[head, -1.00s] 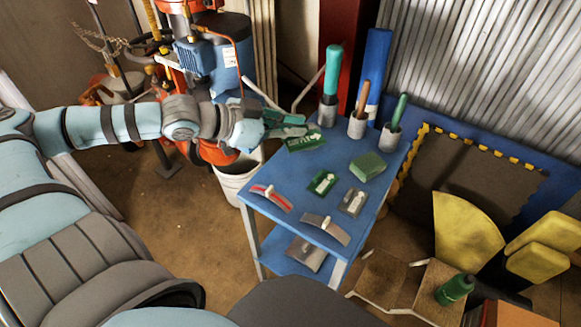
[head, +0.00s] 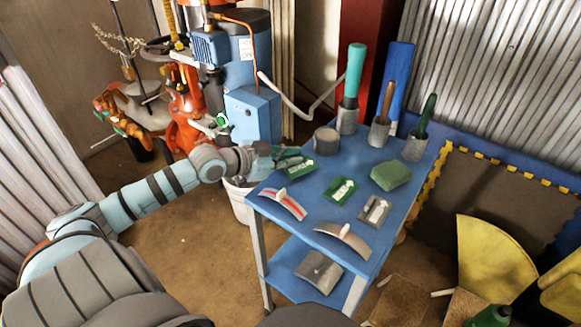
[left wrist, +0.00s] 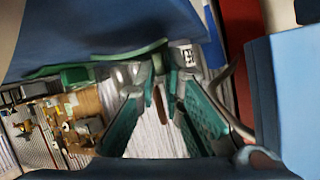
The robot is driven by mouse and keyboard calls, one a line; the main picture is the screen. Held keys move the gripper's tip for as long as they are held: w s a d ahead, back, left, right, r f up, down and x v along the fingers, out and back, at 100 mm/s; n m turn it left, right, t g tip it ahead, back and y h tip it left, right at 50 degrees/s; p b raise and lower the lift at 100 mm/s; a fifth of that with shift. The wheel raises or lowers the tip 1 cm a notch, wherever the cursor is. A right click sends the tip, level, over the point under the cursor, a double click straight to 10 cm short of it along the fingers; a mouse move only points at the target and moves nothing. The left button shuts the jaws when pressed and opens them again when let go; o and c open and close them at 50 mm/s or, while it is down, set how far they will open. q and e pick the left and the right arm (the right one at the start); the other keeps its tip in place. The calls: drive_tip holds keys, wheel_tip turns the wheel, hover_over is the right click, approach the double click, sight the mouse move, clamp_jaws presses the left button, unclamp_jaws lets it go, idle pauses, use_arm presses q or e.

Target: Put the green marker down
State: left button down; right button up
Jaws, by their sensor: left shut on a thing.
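My left gripper (head: 284,161) reaches in from the left over the back-left part of the blue table (head: 298,228). It is shut on a green marker (head: 300,171) with a white arrow on its face. The marker is at or just above the tabletop; I cannot tell whether it touches. In the left wrist view the teal fingers (left wrist: 163,112) show, but the marker between them is not clear. A second green marker (head: 341,190) and a grey marker (head: 374,210), both with white arrows, lie on the table to the right. My right gripper is not in view.
A grey round cap (head: 326,140) stands just behind the held marker. Cups with a teal-handled tool (head: 354,72) and other tools line the back edge. A green block (head: 390,175) and two curved plates (head: 342,238) lie on the table. A white bucket (head: 238,203) stands at left.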

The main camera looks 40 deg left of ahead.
use_arm(q)
drive_tip(key=shift+f, duration=0.7)
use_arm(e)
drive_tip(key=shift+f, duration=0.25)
use_arm(q)
drive_tip(key=c, duration=1.7)
unclamp_jaws()
drive_tip(key=shift+r, duration=0.1)
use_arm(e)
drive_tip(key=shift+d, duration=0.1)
